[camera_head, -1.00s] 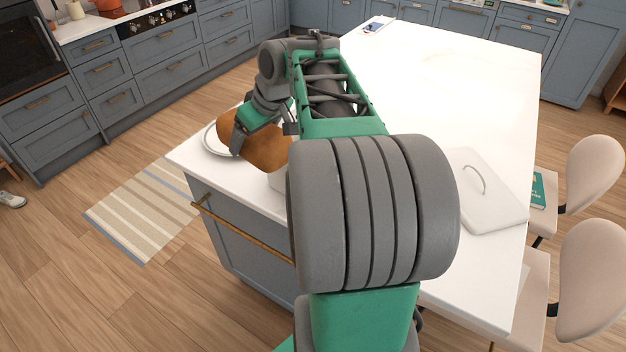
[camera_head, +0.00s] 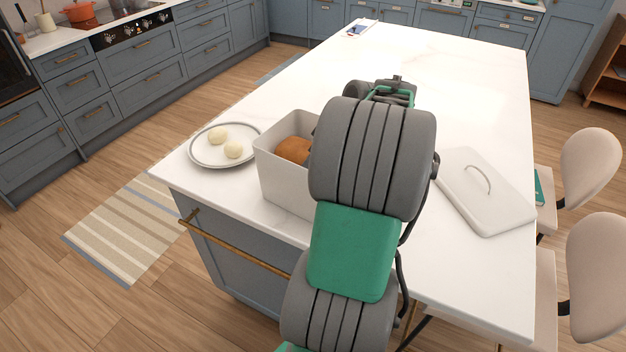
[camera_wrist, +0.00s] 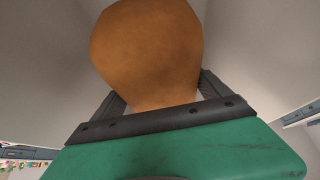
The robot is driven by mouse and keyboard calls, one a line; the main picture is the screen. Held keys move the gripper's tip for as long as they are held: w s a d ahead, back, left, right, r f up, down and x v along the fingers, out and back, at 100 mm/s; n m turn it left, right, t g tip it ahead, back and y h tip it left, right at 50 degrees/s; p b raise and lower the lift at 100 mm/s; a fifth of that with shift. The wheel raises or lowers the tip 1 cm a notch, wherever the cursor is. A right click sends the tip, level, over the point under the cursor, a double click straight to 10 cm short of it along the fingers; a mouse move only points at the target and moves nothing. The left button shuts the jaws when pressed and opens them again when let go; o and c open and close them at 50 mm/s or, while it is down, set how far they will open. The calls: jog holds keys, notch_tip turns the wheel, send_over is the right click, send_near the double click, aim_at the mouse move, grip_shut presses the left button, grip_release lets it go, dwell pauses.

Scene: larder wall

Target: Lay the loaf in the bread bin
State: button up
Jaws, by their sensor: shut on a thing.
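The brown loaf (camera_head: 292,151) shows inside the white bread bin (camera_head: 284,186), below the level of its rim, in the head view. My arm hides the loaf's right part and the bin's right side. In the wrist view the loaf (camera_wrist: 148,50) sits between the two dark fingers of my gripper (camera_wrist: 160,95), which is shut on it. Pale grey surfaces, seemingly the bin's walls, surround it there. Whether the loaf touches the bin's floor cannot be told.
A round plate (camera_head: 200,158) with two pale dough balls stands left of the bin. The bin's lid (camera_head: 485,192) lies flat on the island worktop (camera_head: 440,80) to the right. Chairs stand along the right edge. The worktop's far part is mostly clear.

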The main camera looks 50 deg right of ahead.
jog(key=shift+f, duration=2.95)
jog(key=o, duration=1.7)
jog(key=shift+r, duration=0.2)
jog(key=v, duration=1.1)
jog(key=shift+s+r, duration=0.3)
